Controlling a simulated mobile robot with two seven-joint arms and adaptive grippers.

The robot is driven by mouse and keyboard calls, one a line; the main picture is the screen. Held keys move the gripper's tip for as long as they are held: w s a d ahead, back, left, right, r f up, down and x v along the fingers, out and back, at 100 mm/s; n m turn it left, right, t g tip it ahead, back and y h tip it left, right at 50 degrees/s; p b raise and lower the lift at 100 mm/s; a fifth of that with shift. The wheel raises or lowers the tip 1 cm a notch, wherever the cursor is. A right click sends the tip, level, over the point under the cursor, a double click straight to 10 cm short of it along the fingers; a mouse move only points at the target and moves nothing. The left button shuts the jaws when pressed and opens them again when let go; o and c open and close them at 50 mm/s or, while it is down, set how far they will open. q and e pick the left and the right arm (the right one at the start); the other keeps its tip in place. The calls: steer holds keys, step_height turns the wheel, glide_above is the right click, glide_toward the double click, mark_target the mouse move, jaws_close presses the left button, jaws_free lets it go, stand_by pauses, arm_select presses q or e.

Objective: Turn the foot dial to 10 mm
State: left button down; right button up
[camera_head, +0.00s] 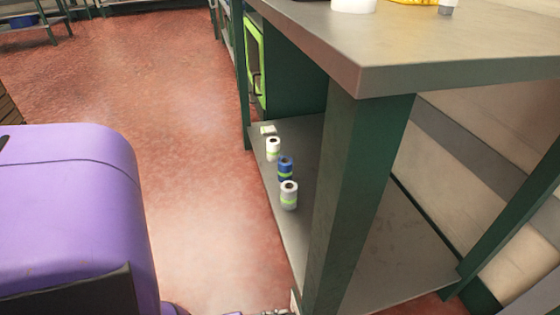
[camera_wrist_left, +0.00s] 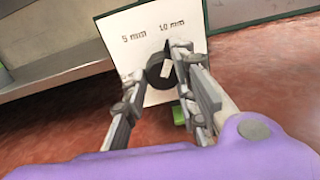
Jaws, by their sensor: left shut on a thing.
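The foot dial (camera_wrist_left: 154,72) is a dark round knob with a white mark, on a white plate (camera_wrist_left: 114,38) printed "5 mm" at left and "10 mm" at right. The white mark tilts up and to the right, roughly toward the "10 mm" print. My left gripper (camera_wrist_left: 160,66) is shut on the dial, one finger on each side; the fingers hide part of its rim. In the head view only a small grey piece, perhaps of this gripper, shows at the bottom edge. My right gripper is in neither view.
A steel-topped table (camera_head: 430,45) with dark green legs (camera_head: 350,190) stands at the right. Its lower shelf (camera_head: 390,255) holds several small rolls, one blue (camera_head: 285,165). A small green piece (camera_wrist_left: 180,115) shows below the plate.

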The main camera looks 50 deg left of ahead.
arm_select(q)
steer(key=shift+w+a, duration=0.2)
steer(key=shift+a, duration=0.3)
steer(key=c, duration=1.6)
jaws_free()
steer(key=shift+o, duration=0.2)
steer(key=shift+s+d, duration=0.2)
steer(key=v, duration=1.2)
